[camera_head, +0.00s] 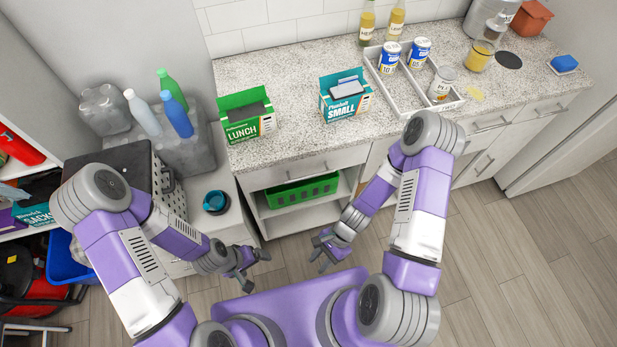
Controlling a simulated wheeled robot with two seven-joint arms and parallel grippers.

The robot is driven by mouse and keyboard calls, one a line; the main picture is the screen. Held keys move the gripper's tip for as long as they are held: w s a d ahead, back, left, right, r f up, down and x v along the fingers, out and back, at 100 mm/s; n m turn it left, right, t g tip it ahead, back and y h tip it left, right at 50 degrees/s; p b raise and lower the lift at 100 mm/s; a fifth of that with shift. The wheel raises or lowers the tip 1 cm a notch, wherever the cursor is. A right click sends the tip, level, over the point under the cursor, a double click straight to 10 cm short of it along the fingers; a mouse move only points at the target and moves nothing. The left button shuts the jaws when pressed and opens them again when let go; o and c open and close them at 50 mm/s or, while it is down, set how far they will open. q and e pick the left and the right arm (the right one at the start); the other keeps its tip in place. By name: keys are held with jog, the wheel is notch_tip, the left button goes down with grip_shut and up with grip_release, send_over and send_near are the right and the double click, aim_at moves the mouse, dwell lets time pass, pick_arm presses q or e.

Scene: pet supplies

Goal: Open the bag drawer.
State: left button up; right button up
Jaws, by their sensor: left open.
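A closed drawer (293,170), likely the bag drawer, is set under the counter's front edge, above an open shelf; its face has a bar handle. Other closed drawers (487,127) with handles are farther right under the same counter. My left gripper (259,272) is open and empty, low over the floor in front of the cabinet, below and to the left of the drawer. My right gripper (320,259) is also low in front of the cabinet, apart from the drawer; its fingers look spread and nothing shows between them.
A green basket (302,192) sits on the open shelf under the drawer. A green lunch box (247,117), a teal small-bags box (345,97) and a white tray (408,84) with cans stand on the counter. A teal round item (215,202) sits on the lower cabinet at left.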

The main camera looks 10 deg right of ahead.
jog(key=w+a+m+t+y+b, duration=0.15)
jog(key=w+m+y, duration=0.3)
jog(key=m, duration=0.55)
jog(key=m+t+y+b, duration=0.3)
jog(key=m+t, duration=1.2)
jog(key=m, duration=0.4)
send_near(310, 176)
jog(key=x, duration=1)
jog(key=shift+w+f, duration=0.1)
jog(key=shift+f, duration=0.2)
jog(key=shift+c, duration=0.3)
jog(key=shift+y, duration=0.25)
grip_shut()
